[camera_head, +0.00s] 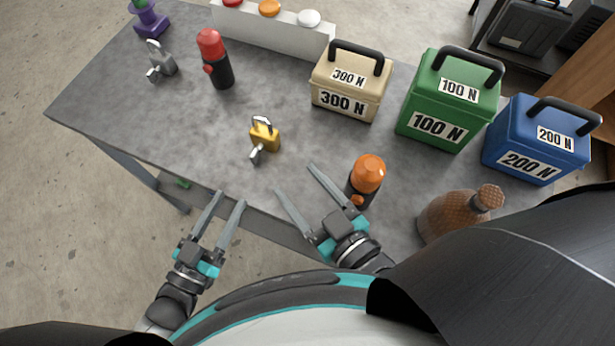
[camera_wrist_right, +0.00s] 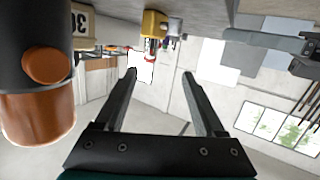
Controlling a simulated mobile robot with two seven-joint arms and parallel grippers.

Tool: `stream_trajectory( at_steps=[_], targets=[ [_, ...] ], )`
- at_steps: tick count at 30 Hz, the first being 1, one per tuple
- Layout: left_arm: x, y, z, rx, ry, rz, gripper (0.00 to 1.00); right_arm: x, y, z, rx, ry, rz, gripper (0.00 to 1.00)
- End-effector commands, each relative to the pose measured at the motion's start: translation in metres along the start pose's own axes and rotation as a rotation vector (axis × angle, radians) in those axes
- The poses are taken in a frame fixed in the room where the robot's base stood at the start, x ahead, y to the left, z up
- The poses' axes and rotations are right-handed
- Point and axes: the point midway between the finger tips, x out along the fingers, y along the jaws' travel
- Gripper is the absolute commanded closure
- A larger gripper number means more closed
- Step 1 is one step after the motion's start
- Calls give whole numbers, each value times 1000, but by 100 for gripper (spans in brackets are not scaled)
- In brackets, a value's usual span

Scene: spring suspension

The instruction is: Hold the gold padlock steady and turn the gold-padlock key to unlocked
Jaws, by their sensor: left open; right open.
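My left gripper (camera_head: 232,197) is open and empty, in front of the table edge, to the left of and nearer than the padlock. My right gripper (camera_head: 294,178) is open and empty, to the right of and nearer than the padlock. In the right wrist view the padlock (camera_wrist_right: 155,24) shows ahead, above the gap between the open fingers (camera_wrist_right: 159,72), and nothing is between them.
An orange-topped black cylinder (camera_head: 368,174) stands close to the right of my right gripper. A brown flask (camera_head: 455,213) is further right. Three weight boxes, beige (camera_head: 349,85), green (camera_head: 449,98) and blue (camera_head: 537,139), stand behind. A grey padlock (camera_head: 160,62) and red-topped cylinder (camera_head: 214,60) are back left.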

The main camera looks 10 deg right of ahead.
Motion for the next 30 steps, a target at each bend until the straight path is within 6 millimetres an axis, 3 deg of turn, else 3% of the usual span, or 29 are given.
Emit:
stream_trajectory(
  at_steps=[11,30],
  targets=[
    [0,0,0,0,0,0,50,16,13,-4,67,-12,35,29],
    [0,0,0,0,0,0,50,118,16,-2,67,-12,34,29]
  ],
)
